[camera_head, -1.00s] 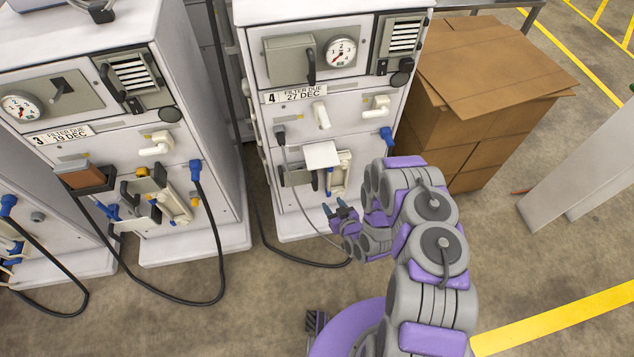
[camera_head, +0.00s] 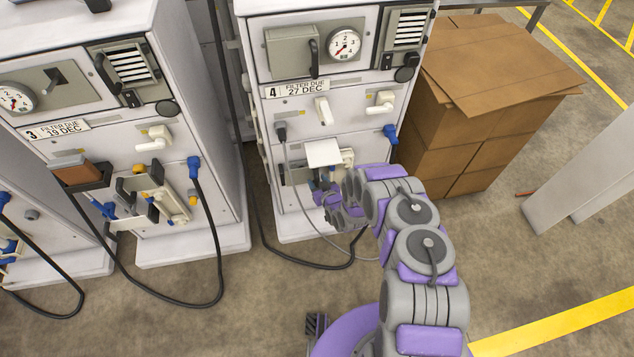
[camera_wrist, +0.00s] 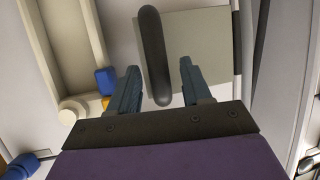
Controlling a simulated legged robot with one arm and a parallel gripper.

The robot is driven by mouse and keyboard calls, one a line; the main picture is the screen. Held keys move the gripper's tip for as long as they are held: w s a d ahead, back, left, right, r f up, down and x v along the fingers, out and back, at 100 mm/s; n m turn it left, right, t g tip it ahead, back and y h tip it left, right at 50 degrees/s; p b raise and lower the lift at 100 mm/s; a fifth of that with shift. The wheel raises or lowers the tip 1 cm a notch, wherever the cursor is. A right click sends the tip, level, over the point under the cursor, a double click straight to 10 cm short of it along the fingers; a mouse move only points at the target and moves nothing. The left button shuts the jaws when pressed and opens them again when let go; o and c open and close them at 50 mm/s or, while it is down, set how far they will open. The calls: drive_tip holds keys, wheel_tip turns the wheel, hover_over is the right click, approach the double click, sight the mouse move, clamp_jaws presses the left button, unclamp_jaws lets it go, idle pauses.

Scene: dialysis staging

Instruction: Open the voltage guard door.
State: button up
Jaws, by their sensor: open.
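No label in view reads voltage guard, so I cannot tell for sure which door is meant. A small grey panel (camera_head: 297,174) with a dark handle is low on the front of machine 4. In the wrist view the panel (camera_wrist: 208,52) fills the upper right, and its dark curved handle (camera_wrist: 153,55) stands out from it. My gripper (camera_wrist: 160,84) is open, with one finger on each side of the handle's near end; contact is not visible. In the head view my gripper (camera_head: 322,188) is partly hidden by my arm. A grey box cover (camera_head: 291,50) with a black handle is higher up.
A white plate (camera_head: 323,153) juts out just above my gripper. A cream tray (camera_wrist: 68,40) and a blue part (camera_wrist: 106,80) are close to the left finger. A looping black cable (camera_head: 300,262) hangs below. Cardboard boxes (camera_head: 480,120) stand to the right.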

drive_tip(key=shift+w+a+f, duration=0.2)
drive_tip(key=shift+w+a, duration=0.05)
drive_tip(key=shift+w, duration=0.2)
clamp_jaws()
idle(0.3)
